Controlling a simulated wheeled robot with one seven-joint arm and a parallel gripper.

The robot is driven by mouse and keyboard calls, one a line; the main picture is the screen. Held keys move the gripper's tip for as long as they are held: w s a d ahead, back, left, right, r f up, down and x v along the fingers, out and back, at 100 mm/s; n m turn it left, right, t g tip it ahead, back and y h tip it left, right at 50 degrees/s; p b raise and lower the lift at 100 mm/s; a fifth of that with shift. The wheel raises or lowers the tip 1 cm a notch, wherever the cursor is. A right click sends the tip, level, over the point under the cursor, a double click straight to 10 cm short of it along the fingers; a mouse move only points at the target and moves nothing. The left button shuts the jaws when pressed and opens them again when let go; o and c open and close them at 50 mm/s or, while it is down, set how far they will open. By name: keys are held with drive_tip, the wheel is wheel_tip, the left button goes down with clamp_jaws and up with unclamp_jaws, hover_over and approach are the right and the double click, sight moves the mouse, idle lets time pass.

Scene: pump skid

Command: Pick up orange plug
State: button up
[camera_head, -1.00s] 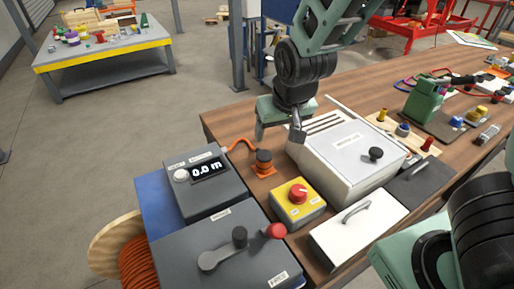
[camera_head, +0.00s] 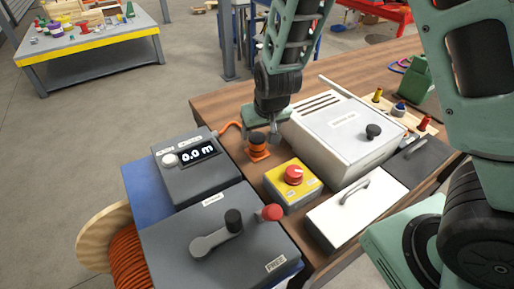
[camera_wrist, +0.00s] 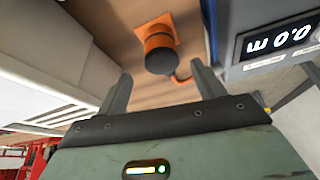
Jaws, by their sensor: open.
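The orange plug (camera_head: 257,146) has a dark round top and an orange square base, and stands on the wooden table between the grey display box and the white vented box. An orange cord runs from it. In the wrist view the plug (camera_wrist: 157,48) lies ahead of the fingers, roughly in line with the gap between them. My gripper (camera_head: 261,130) is just above and behind the plug in the head view, partly overlapping it. In the wrist view my gripper (camera_wrist: 160,88) is open with nothing between its fingers.
The display box (camera_head: 196,165) reading 0.0 m stands left of the plug. The white vented box (camera_head: 340,135) stands close on the right. A yellow box with a red knob (camera_head: 292,184) is in front. A crank box (camera_head: 220,245) and orange cable reel (camera_head: 125,255) are nearer.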

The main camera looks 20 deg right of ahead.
sight(258, 137)
drive_tip(key=x, duration=0.4)
drive_tip(key=shift+w+a+f, duration=0.1)
drive_tip(key=shift+a+f, duration=0.05)
drive_tip(key=shift+f, duration=0.25)
drive_tip(key=c, duration=1.2)
drive_tip(key=shift+r, duration=0.1)
wheel_tip(258, 137, up, 10)
drive_tip(key=shift+p, duration=0.55)
